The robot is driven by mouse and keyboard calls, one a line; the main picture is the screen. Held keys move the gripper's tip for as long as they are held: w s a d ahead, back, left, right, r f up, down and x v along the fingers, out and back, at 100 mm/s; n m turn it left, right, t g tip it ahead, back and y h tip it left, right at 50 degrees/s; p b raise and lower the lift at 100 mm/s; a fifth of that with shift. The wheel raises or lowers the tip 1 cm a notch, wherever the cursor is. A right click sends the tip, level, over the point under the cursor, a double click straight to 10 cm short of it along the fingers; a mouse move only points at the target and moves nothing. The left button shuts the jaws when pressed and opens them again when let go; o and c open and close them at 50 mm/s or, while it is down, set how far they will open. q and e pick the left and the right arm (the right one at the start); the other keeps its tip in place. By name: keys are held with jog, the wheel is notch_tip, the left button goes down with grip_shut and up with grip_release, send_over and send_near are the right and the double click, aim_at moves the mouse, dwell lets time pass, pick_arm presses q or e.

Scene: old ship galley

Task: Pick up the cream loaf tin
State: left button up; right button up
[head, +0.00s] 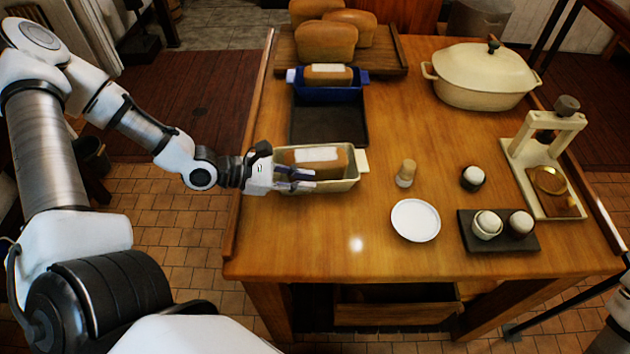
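The cream loaf tin (322,186) stands on the wooden table, left of the middle, with a brown loaf bearing a white patch (316,154) in it. A tab handle (361,161) sticks out at its right end. My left gripper (303,180) reaches in from the left at the tin's left end, which it partly hides. Its two dark fingers show with a gap between them, over or beside the near left part of the tin; I cannot tell whether they touch it. My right gripper is out of view.
Behind the tin are a dark tray (329,122), a blue loaf tin (330,93) and a board (388,62) with loaves. A white plate (415,220), a shaker (406,174), cups on a dark slab (497,241), a press (543,150) and a cream casserole (482,77) stand to the right.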

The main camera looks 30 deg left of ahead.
pick_arm(q)
jog(key=shift+w+d+f+b, duration=0.25)
jog(key=shift+w+d+b, duration=0.1)
jog(key=shift+d, duration=0.4)
jog(key=shift+r, duration=0.15)
grip_shut()
